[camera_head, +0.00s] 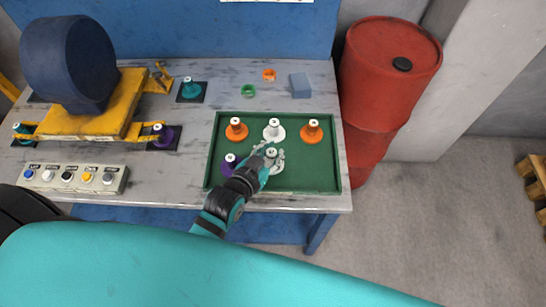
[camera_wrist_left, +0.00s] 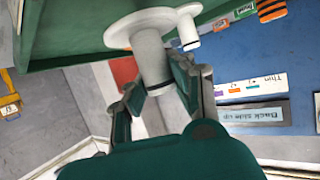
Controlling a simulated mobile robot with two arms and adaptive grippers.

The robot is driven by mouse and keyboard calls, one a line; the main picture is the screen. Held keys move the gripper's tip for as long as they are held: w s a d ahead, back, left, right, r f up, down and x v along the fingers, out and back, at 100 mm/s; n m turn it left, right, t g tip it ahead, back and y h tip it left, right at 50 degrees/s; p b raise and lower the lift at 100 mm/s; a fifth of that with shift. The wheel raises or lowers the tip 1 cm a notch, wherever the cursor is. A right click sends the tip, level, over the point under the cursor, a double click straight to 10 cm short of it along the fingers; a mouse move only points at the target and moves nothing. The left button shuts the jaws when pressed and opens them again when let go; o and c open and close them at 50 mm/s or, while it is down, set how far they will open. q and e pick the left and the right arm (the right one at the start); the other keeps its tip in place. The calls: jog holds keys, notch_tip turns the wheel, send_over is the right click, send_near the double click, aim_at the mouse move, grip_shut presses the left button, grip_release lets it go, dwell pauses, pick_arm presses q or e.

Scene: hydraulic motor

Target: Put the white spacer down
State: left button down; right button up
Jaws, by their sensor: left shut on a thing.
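The white spacer (camera_head: 276,168) is a round flange with an upright stem. It is in the front middle of the green tray (camera_head: 326,180), and my left gripper (camera_head: 266,156) is shut on it. In the left wrist view, the fingers (camera_wrist_left: 158,88) close around the stem of the white spacer (camera_wrist_left: 150,55), below its wide flange. The flange appears at or very near the tray surface; contact is unclear. A second white spacer (camera_head: 274,133) stands behind it and also shows in the wrist view (camera_wrist_left: 188,30). My right gripper is not in view.
The tray also holds two orange spacers (camera_head: 236,132) (camera_head: 312,133) and a purple spacer (camera_head: 229,168), close to the left gripper. The tray's front right is free.

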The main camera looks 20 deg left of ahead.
aim_at(270, 163)
pick_arm(q)
jog(key=shift+w+d+f, duration=0.15)
jog(key=shift+f, duration=1.6)
jog(key=c, duration=1.1)
grip_release()
jog(key=shift+f, duration=0.15)
jog(key=shift+r, duration=0.2)
jog(key=v, duration=1.2)
